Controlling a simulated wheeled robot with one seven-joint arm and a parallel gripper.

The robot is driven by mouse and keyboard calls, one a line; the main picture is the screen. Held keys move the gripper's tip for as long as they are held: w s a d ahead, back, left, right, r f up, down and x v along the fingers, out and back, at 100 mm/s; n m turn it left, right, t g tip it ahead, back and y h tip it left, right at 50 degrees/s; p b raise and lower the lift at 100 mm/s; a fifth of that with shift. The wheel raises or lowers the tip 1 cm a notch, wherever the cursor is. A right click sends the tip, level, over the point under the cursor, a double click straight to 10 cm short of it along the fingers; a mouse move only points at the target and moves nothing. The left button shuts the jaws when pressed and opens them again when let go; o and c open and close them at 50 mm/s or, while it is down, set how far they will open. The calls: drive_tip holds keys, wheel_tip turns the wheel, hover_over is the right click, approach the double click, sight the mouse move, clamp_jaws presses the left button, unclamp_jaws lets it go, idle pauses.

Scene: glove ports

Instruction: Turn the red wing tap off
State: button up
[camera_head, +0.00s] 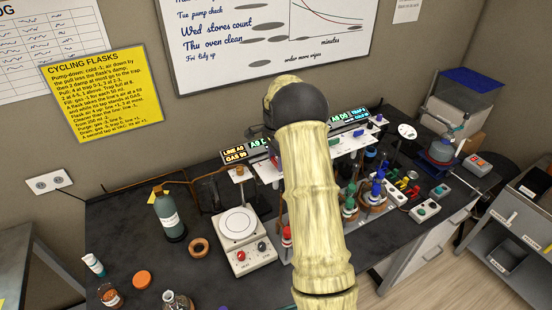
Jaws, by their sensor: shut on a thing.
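My arm (318,200) fills the middle of the view and covers part of the bench and rack. My gripper is hidden behind it, so I cannot see the jaws or what they touch. A small red winged piece (412,191) is at the right of the bench, beside yellow and green ones; it may be the red wing tap, but it is too small to tell its setting. Another red-topped piece (287,233) stands just left of my arm.
The dark bench (120,225) carries a white hotplate (238,226), a green bottle (169,215) and a cork ring (199,247). A rack with lit displays (236,154) runs behind my arm. Glassware with blue and green fittings (349,206) crowds its right. Floor shows at lower right.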

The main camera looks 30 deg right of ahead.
drive_tip(key=shift+w+r+n, duration=0.15)
drive_tip(key=shift+n, duration=0.15)
drive_tip(key=n, duration=0.3)
drive_tip(key=shift+w+r, duration=0.1)
drive_tip(key=n, duration=0.5)
drive_tip(key=shift+w+n+b, duration=0.1)
drive_tip(key=shift+n+b, duration=0.2)
drive_tip(key=shift+n, duration=0.1)
drive_tip(key=n, duration=0.4)
drive_tip(key=shift+w+a+n, duration=0.1)
drive_tip(key=shift+n, duration=2.1)
